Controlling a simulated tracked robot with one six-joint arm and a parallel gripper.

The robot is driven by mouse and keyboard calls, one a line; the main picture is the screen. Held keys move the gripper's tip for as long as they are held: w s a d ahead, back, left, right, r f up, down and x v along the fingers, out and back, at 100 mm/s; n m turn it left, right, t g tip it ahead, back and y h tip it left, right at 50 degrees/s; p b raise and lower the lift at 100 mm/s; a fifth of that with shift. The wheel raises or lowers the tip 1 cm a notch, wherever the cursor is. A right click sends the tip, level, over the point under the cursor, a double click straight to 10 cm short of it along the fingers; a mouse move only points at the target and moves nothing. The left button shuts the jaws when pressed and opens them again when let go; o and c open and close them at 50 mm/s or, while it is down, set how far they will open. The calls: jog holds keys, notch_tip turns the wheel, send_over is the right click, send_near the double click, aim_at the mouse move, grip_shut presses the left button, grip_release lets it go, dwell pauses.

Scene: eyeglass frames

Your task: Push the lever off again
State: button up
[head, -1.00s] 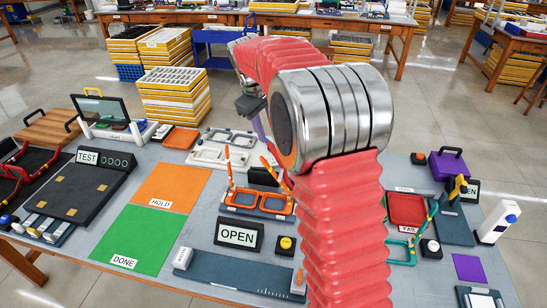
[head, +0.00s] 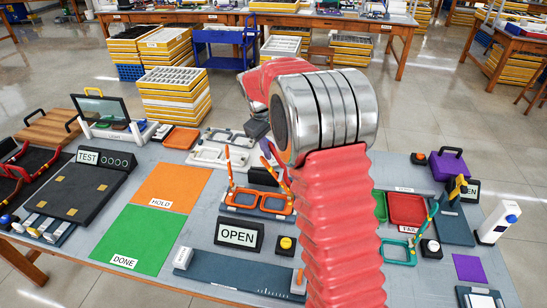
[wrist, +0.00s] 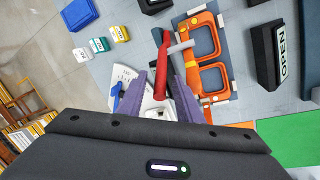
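A red lever-like handle (wrist: 163,68) shows in the wrist view above a white device (wrist: 155,106). Its upper end is beside a grey rod. My gripper (wrist: 160,76) has two purple fingers standing apart, one on each side of the red handle. A gap shows on the left; I cannot tell whether the right finger touches it. A smaller blue handle (wrist: 117,96) is left of the fingers. In the head view, the white device (head: 212,152) is at the back of the bench. My gripper (head: 266,148) is mostly hidden behind my arm, and the red handle is hidden.
Orange eyeglass frames (head: 262,202) in a fixture are close to my gripper, temples upright. The black OPEN sign (head: 239,236) is in front. Orange HOLD (head: 171,187) and green DONE (head: 130,239) mats lie clear to the left. A red tray (head: 407,209) is right of my arm.

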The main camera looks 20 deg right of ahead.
jog(key=shift+x, duration=2.6)
jog(key=shift+c, duration=0.4)
grip_shut()
